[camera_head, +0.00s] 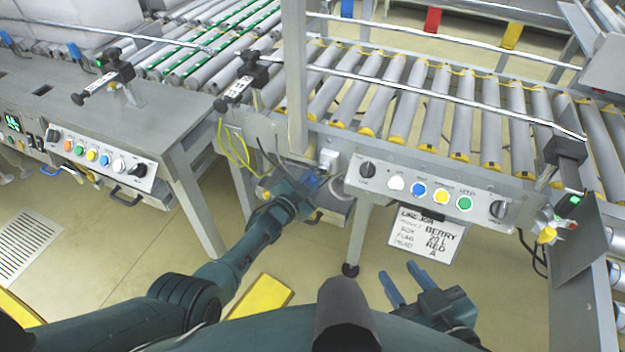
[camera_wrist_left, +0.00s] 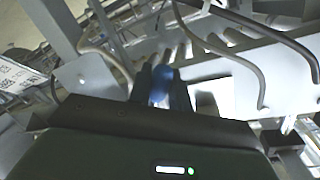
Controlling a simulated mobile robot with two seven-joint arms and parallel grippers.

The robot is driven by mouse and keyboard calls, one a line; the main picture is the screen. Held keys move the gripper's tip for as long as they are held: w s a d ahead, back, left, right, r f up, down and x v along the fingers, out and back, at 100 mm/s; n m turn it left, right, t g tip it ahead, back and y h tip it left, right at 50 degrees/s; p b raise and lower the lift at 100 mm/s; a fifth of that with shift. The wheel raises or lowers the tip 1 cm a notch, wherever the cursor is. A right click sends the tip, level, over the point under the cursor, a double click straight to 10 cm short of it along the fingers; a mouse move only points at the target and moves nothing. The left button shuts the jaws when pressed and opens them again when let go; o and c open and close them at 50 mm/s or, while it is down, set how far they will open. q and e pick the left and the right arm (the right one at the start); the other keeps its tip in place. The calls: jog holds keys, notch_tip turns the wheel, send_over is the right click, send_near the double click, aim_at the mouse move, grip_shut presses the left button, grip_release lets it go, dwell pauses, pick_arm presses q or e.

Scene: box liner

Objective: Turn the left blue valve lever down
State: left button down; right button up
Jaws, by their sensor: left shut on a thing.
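A blue valve lever (camera_wrist_left: 160,86) shows between the two dark fingers of my left gripper (camera_wrist_left: 163,88) in the left wrist view. In the head view my left gripper (camera_head: 311,184) is at the frame below the conveyor, left of the button panel. It is shut on the lever, and its fingers hide most of it, so I cannot tell the lever's angle. My right gripper (camera_head: 404,284) is low in the head view, below the hanging sign. Its two blue fingers are apart, and nothing is between them.
A button panel (camera_head: 425,194) with a white sign (camera_head: 427,236) below it is right of my left gripper. Yellow-green wires (camera_head: 232,147) and a white box (camera_head: 328,160) are close to that gripper. Another panel (camera_head: 100,158) is at the left. The floor (camera_head: 300,255) between the legs is mostly clear.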

dwell(0.3)
pick_arm(q)
jog(key=c, duration=1.3)
grip_release()
jog(key=shift+c, duration=0.2)
pick_arm(e)
jog(key=shift+r, duration=0.1)
